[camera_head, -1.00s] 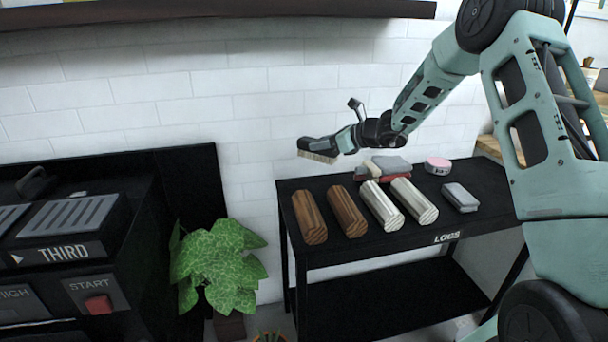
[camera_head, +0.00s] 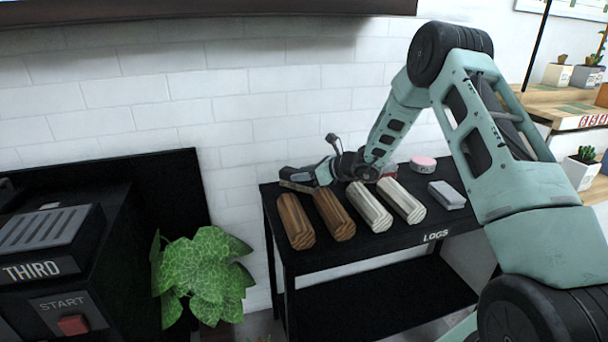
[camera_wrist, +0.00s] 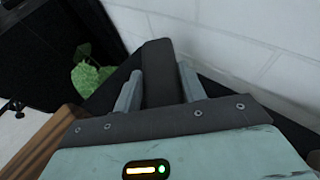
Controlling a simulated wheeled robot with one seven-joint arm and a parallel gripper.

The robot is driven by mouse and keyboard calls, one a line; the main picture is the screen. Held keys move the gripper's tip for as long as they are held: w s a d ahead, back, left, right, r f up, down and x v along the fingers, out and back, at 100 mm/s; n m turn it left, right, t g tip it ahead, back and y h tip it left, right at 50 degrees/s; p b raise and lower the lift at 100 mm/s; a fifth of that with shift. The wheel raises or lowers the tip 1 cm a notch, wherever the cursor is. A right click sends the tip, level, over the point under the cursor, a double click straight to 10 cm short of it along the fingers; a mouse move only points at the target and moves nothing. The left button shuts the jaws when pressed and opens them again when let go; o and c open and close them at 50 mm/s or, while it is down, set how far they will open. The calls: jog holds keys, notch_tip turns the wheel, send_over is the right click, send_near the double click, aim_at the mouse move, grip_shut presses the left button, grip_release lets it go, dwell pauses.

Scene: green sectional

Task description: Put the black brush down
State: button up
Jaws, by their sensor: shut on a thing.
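My gripper (camera_head: 318,178) is shut on the black brush (camera_head: 298,175) at the back left corner of the black table (camera_head: 380,245). The brush lies roughly level, with its pale bristle side down, just behind the brown logs. I cannot tell whether the bristles touch the tabletop. In the wrist view the dark brush handle (camera_wrist: 158,75) sits between the two grey-green fingers, pointing away from me. The table's back edge and the white wall lie close beyond it.
Two brown logs (camera_head: 295,222) and two pale logs (camera_head: 369,207) lie in a row on the table. A grey block (camera_head: 447,195) and a pink round item (camera_head: 423,164) are to the right. A leafy plant (camera_head: 205,275) and black machine (camera_head: 60,250) stand left.

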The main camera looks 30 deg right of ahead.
jog(key=shift+r, duration=0.1)
jog(key=o, duration=1.1)
